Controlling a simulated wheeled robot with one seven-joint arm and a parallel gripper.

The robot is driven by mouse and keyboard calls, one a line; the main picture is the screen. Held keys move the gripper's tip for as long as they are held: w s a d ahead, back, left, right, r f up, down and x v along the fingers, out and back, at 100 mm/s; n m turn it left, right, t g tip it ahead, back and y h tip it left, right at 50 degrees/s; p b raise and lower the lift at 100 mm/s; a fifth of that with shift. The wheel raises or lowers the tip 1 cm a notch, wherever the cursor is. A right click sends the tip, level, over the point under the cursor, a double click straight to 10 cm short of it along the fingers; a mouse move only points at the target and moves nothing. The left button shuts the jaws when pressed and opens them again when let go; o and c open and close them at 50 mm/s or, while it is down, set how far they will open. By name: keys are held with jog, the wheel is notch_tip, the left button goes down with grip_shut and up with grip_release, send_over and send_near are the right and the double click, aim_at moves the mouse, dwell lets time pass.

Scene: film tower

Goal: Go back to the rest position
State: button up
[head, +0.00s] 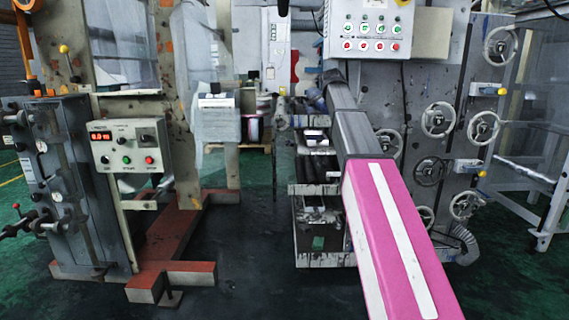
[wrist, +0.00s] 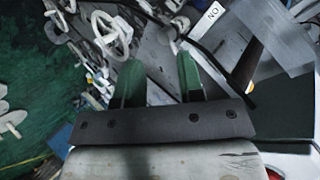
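My gripper (wrist: 159,78) shows in the wrist view. Its two green fingers stand apart, with nothing visible between them, so it is open and empty. Beyond the fingers are grey machine parts and a pale handwheel (wrist: 111,36), none clearly touched. In the head view my pink and grey arm reaches forward from the lower right toward the middle machine. The gripper itself is not clearly visible there.
A button panel (head: 372,30) hangs above my arm. Handwheels (head: 438,120) line the machine on the right. At left stand a control box (head: 130,145) with a red display and a red-brown base frame (head: 165,245). Dark floor (head: 255,240) lies open between the machines.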

jog(key=s+f+n+g+y, duration=0.15)
jog(key=s+f, duration=0.25)
jog(key=f, duration=0.7)
jog(key=s+f+n+g, duration=0.25)
jog(key=s+f, duration=0.25)
jog(key=f, duration=0.7)
jog(key=s+f+n+g, duration=0.15)
jog(key=s+f, duration=0.25)
jog(key=f, duration=0.7)
jog(key=s+a+f+n+g+y, duration=0.2)
jog(key=s+f+n+g, duration=0.3)
jog(key=s+f, duration=2)
jog(key=s+n, duration=0.2)
jog(key=shift+a+n, duration=0.25)
jog(key=shift+n, duration=0.1)
